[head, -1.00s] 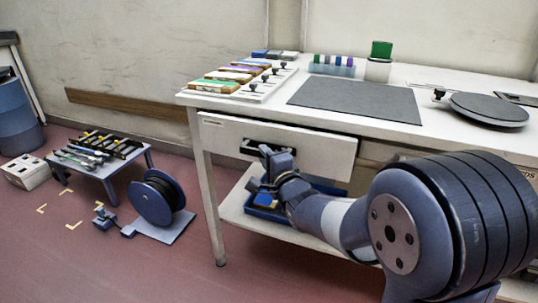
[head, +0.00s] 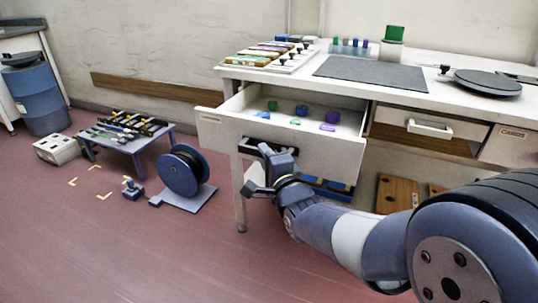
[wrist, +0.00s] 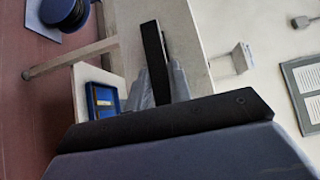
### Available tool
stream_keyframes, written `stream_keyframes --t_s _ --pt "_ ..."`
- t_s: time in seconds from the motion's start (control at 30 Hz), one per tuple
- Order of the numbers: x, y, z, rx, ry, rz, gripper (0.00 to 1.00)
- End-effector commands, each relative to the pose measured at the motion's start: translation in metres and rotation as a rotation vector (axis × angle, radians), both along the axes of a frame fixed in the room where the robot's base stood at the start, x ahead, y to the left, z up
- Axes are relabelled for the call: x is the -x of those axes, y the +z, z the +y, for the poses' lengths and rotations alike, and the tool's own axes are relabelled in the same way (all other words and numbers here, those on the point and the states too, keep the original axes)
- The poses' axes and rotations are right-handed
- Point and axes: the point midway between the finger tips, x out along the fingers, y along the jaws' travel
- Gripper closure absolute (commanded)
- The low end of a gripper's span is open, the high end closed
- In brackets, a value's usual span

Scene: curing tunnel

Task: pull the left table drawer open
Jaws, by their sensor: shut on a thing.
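The left table drawer (head: 318,152) stands pulled out from under the white table top (head: 300,78). Several small green, blue and purple pieces (head: 331,117) lie inside it.
A blue tray (head: 330,190) sits on the shelf below. A second drawer (head: 465,131) with a white handle is at the right. A cable reel (head: 181,173) and a low blue bench (head: 128,147) stand on the floor to the left.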

Motion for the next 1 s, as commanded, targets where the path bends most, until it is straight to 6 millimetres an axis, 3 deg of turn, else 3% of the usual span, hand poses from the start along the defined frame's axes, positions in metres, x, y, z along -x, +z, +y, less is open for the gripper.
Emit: stream_keyframes --t_s 0.5,0.53,0.6,0.8,1.0 --pt "0.0062 -0.0004 0.0025 0.000 0.001 0.001 1.00" --pt "0.0062 -0.0004 0.0025 0.000 0.001 0.001 0.79" --pt "0.0062 -0.0003 0.0025 0.000 0.001 0.001 0.74" --pt "0.0061 -0.0001 0.0024 0.000 0.001 0.000 0.58" --pt "0.0062 0.0000 0.0021 0.000 0.000 0.000 0.58"
